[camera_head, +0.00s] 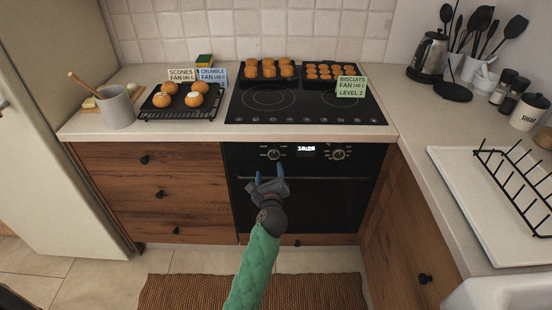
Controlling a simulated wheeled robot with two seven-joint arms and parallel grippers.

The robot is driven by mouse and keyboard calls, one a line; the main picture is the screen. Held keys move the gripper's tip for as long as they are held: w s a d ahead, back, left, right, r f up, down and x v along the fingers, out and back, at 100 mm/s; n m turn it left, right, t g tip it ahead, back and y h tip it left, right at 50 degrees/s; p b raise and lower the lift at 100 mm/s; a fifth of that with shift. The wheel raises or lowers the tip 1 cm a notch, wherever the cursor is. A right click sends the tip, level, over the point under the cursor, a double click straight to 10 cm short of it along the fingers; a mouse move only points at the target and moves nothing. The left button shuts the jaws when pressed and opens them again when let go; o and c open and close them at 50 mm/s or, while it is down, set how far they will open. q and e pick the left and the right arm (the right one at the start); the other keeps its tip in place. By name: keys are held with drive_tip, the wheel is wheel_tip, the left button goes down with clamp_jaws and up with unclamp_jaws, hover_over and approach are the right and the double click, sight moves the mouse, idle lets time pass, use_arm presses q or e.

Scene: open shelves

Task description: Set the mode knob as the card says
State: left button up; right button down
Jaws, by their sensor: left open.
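The oven front (305,195) is black with two round knobs: a left knob (274,154) and a right knob (338,155). A lit display (306,149) sits between them. Which knob sets the mode, and where each points, is too small to tell. My left gripper (269,172) is open and empty, its blue fingertips just below the left knob in the picture; contact cannot be told. A green card (351,87) at the hob's right reads BISCUITS, FAN, a temperature and LEVEL 2. A white card (182,74) reads SCONES, FAN; a blue card (213,75) reads CRUMBLE, FAN. My right gripper is out of view.
A kettle (431,55) and dish rack (515,185) are at right. The oven door handle crosses below the knobs.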

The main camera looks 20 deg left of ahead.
sight(273, 155)
use_arm(q)
drive_tip(key=w+n, duration=0.1)
drive_tip(key=w, duration=0.1)
drive_tip(key=w+n+p, duration=0.1)
drive_tip(key=w+n, duration=0.1)
drive_tip(key=w+n+h, duration=0.1)
drive_tip(key=w, duration=0.1)
drive_tip(key=shift+w+a+r+n, duration=0.2)
drive_tip(key=shift+a+n, duration=0.1)
drive_tip(key=shift+n, duration=0.1)
drive_tip(key=shift+p+x, duration=0.3)
drive_tip(key=shift+x, duration=0.5)
drive_tip(key=shift+f, duration=0.1)
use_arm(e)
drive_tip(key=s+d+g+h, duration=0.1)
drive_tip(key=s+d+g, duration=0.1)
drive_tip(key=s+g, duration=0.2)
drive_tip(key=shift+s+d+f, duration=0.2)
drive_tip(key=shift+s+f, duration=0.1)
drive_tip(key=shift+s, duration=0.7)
use_arm(q)
drive_tip(key=c, duration=1)
